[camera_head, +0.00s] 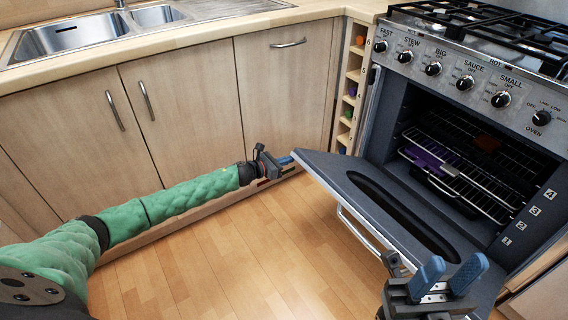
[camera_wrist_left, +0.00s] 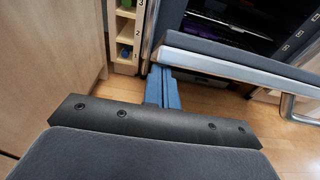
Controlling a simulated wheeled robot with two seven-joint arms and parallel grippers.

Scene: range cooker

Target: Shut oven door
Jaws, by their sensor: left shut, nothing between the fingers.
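The oven door (camera_head: 322,172) hangs open, tilted down and outward from the range cooker, with its inner face and dark window up. Its outer edge and handle also show in the left wrist view (camera_wrist_left: 235,62). The oven cavity (camera_head: 450,150) is exposed, with wire racks inside. My left gripper (camera_head: 287,160) is shut and empty, at the door's left outer corner. In the left wrist view its blue fingers (camera_wrist_left: 163,90) are together, just beneath or beside the door edge; contact cannot be told. My right gripper (camera_head: 450,276) is open and empty, in front of the door's right part.
Wooden cabinets (camera_head: 190,100) with metal handles line the left, under a sink counter (camera_head: 200,30). A narrow shelf (camera_head: 352,85) stands beside the cooker. Control knobs (camera_head: 465,84) run above the oven. The wooden floor (camera_head: 230,255) before the door is clear.

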